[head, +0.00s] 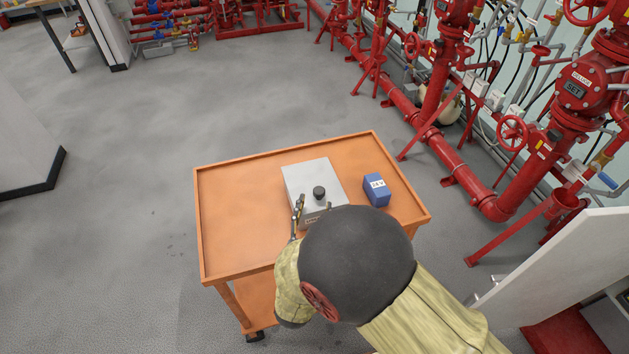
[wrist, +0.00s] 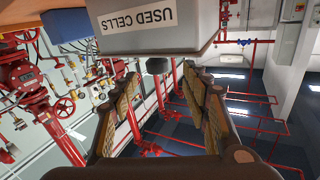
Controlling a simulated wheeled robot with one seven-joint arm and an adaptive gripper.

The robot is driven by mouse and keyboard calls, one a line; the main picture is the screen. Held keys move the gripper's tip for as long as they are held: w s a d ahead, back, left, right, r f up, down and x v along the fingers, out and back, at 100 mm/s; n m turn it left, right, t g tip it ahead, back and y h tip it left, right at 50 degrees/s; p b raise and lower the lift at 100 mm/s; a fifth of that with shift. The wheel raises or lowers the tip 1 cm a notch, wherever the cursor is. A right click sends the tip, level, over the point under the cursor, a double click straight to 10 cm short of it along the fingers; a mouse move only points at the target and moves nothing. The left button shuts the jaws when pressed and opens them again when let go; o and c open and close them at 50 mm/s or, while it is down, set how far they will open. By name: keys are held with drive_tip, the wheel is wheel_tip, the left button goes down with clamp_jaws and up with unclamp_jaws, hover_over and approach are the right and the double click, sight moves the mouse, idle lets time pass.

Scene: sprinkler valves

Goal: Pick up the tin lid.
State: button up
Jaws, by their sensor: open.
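A grey tin (head: 330,206) stands on the orange cart, and its light grey flat lid (head: 308,174) has a black round knob (head: 319,192) on top. The wrist view is upside down: the tin's front (wrist: 160,24) with a "USED CELLS" label fills the top, and the knob (wrist: 157,66) hangs below it. My gripper (head: 313,205) is open at the tin's near side, its fingers to the left and right of the knob's line. In the wrist view my gripper (wrist: 160,82) points at the knob, which shows between the fingertips, apparently without contact.
The orange cart top (head: 240,220) has a raised rim and is clear on the left. A blue box (head: 376,190) with a white label stands right of the tin. Red pipes and valves (head: 450,155) run along the right. A white cabinet door (head: 560,265) is at lower right.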

sight(318, 196)
drive_tip(key=w, duration=0.2)
drive_tip(key=w+d+b, duration=0.1)
drive_tip(key=w, duration=0.1)
drive_tip(key=w+b, duration=0.1)
drive_tip(key=w, duration=0.1)
drive_tip(key=shift+w+d, duration=0.2)
drive_tip(key=shift+d, duration=0.1)
drive_tip(key=shift+c, duration=0.5)
clamp_jaws()
